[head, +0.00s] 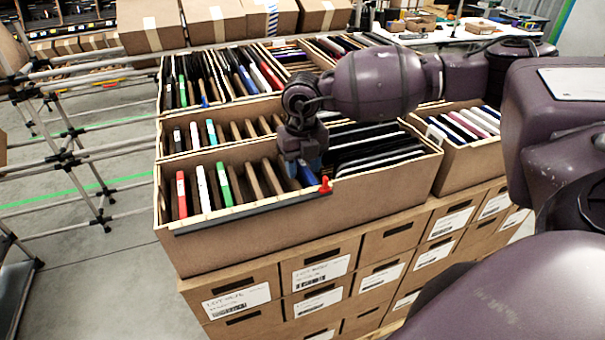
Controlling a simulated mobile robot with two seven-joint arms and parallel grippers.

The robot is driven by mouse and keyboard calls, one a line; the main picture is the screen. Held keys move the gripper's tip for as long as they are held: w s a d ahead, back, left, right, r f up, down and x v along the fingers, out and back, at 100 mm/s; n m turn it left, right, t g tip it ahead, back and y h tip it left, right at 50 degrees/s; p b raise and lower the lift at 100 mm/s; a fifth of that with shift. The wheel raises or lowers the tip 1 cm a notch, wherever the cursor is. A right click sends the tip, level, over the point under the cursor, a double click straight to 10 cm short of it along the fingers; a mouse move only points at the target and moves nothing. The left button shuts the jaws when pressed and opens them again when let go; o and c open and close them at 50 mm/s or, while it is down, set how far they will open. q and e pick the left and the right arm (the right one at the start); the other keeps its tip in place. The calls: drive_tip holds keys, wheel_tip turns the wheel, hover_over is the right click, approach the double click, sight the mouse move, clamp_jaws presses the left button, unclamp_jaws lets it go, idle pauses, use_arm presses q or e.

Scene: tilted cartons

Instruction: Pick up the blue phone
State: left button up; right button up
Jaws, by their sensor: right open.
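A blue phone (308,175) stands tilted in a slot of the front carton (240,222), right of the cardboard dividers. My right gripper (302,168) is directly over the phone and points down into the carton. Its jaws are open, and they partly hide the phone's top. I cannot tell whether the fingers touch it. A red phone (181,195), a white phone (203,189) and a green phone (223,184) stand at the left of the same carton. My left gripper is not in view.
Dark flat devices (375,150) fill the carton's right part. A red clip (325,185) sits on its front rim. More filled cartons stand behind and right. Labelled cartons (320,272) are stacked below. A pipe rack (70,155) stands left.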

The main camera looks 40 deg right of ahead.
clamp_jaws()
